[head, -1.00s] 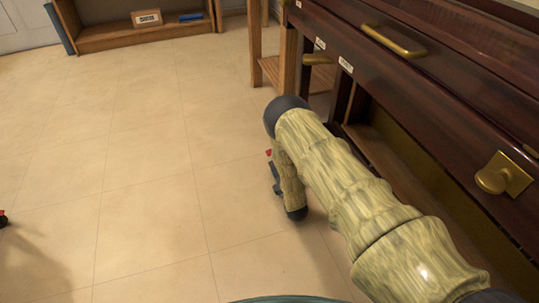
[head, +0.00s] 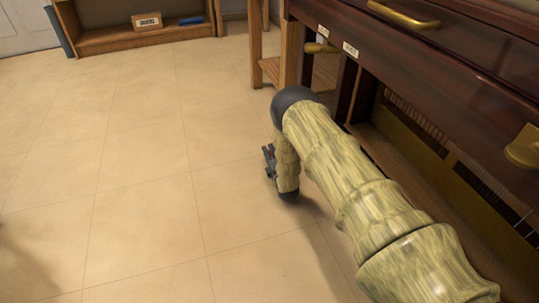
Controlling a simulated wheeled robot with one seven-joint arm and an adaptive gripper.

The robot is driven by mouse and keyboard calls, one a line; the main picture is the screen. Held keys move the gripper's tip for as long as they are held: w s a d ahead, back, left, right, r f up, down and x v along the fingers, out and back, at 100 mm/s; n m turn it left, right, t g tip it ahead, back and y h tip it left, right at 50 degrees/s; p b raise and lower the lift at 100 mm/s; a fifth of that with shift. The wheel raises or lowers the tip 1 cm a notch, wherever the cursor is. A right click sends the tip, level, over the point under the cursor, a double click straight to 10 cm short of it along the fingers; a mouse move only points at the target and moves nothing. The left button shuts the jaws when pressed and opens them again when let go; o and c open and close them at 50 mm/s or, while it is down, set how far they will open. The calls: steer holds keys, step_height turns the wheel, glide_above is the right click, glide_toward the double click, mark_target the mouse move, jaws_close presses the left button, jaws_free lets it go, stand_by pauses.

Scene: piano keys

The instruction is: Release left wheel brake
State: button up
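The dark brown piano (head: 470,95) fills the right side of the head view, with brass handles and small white labels on its front. My arm reaches from the lower right along the piano's open lower front, then bends down. My gripper (head: 268,162) is a small dark shape beside the lower arm link, low over the floor and apart from the piano. I cannot tell whether its fingers are open. No wheel or brake can be made out; the foot of the piano behind my arm is hidden.
A wooden stand (head: 270,70) is beside the piano's far end. A low wooden shelf (head: 110,40) with a labelled box (head: 147,22) and a blue item (head: 191,20) is at the back. The tiled floor (head: 130,170) on the left is clear.

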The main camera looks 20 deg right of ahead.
steer(key=shift+c, duration=0.4)
jaws_close()
steer(key=shift+r, duration=0.1)
steer(key=m+p, duration=0.1)
steer(key=p, duration=0.1)
steer(key=r+m+p, duration=0.1)
steer(key=m+p, duration=0.1)
steer(key=shift+r, duration=0.25)
steer(key=shift+d+r+m+p, duration=0.1)
steer(key=shift+r+m+p, duration=0.15)
steer(key=shift+m+p, duration=0.65)
steer(key=shift+r+m+p, duration=0.25)
steer(key=shift+m+p, duration=0.55)
steer(key=shift+m, duration=0.2)
steer(key=shift+o, duration=0.4)
jaws_free()
